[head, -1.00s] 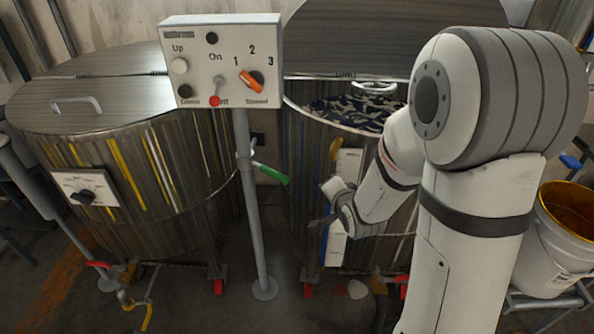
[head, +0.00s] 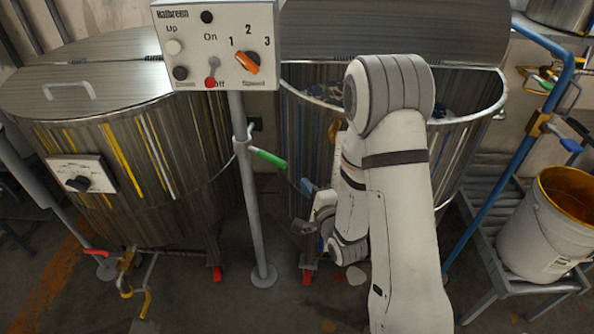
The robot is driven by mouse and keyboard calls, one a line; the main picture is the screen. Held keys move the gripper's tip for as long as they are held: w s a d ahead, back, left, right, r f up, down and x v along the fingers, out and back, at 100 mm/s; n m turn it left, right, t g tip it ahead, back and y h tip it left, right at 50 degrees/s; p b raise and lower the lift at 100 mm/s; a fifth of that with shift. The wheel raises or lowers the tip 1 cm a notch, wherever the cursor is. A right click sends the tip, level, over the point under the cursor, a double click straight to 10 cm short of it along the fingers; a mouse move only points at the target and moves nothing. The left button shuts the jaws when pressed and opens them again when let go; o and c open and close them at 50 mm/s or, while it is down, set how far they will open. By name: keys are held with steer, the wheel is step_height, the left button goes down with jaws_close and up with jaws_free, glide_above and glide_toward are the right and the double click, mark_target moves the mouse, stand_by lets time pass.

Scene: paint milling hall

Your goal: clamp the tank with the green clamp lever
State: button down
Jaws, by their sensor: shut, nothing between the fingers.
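The green clamp lever (head: 271,159) sticks out to the right from a collar on the grey post, sloping slightly down. The right-hand tank (head: 300,125) stands just behind it, streaked with paint, its hinged lid raised. My gripper (head: 303,228) is shut and empty, low in front of this tank, below and to the right of the green lever and apart from it. My arm hides the middle of the tank and part of its contents.
The control box (head: 216,45) tops the grey post (head: 252,215). A closed tank (head: 150,150) stands left. At right are a blue post (head: 486,190) with a blue lever (head: 570,145) and a white bucket (head: 548,235) on a rack. Red-footed tank legs stand on the floor.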

steer(key=p+x, duration=0.1)
steer(key=x, duration=0.8)
steer(key=shift+w+p, duration=0.4)
steer(key=shift+a, duration=0.25)
